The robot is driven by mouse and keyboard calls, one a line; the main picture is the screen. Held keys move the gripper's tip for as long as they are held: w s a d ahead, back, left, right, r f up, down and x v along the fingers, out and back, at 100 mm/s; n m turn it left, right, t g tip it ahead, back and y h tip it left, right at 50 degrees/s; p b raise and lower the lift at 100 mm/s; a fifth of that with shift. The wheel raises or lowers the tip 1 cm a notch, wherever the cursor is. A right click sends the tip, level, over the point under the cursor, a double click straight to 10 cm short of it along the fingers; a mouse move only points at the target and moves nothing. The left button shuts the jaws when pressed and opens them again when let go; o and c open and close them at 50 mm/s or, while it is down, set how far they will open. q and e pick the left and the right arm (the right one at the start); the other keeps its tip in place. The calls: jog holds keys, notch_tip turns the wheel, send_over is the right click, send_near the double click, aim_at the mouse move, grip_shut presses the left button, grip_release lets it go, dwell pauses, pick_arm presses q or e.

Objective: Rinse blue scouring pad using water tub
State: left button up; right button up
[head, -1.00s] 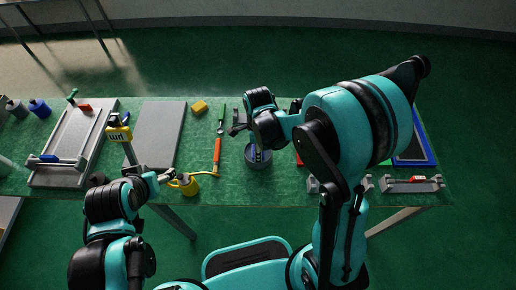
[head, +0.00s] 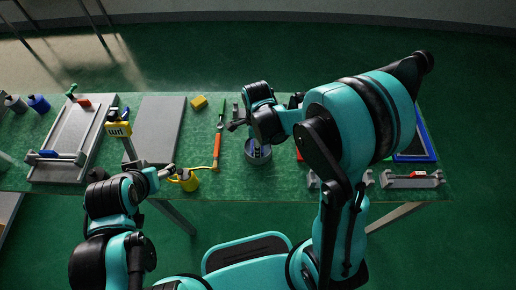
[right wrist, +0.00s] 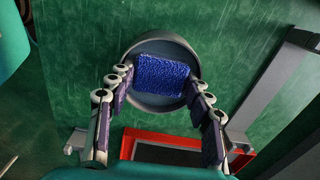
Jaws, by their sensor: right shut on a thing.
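The blue scouring pad (right wrist: 162,80) is pinched between the fingertips of my right gripper (right wrist: 162,88) in the right wrist view. It lies over the round grey water tub (right wrist: 146,44), within its rim; whether it touches the water is unclear. In the head view the tub (head: 258,158) stands near the bench's front edge, with my right gripper (head: 257,140) above it, partly hiding its inside.
An orange-handled tool (head: 217,148) lies left of the tub, and a yellow block (head: 199,102) behind it. A grey plate (head: 155,125) and a press-like frame (head: 70,140) occupy the left. Grey fixtures (head: 412,180) and a blue-edged tray (head: 417,157) are at the right.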

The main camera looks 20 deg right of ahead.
jog(key=shift+d, duration=0.35)
jog(key=shift+r+p, duration=1.95)
jog(key=shift+r, duration=0.65)
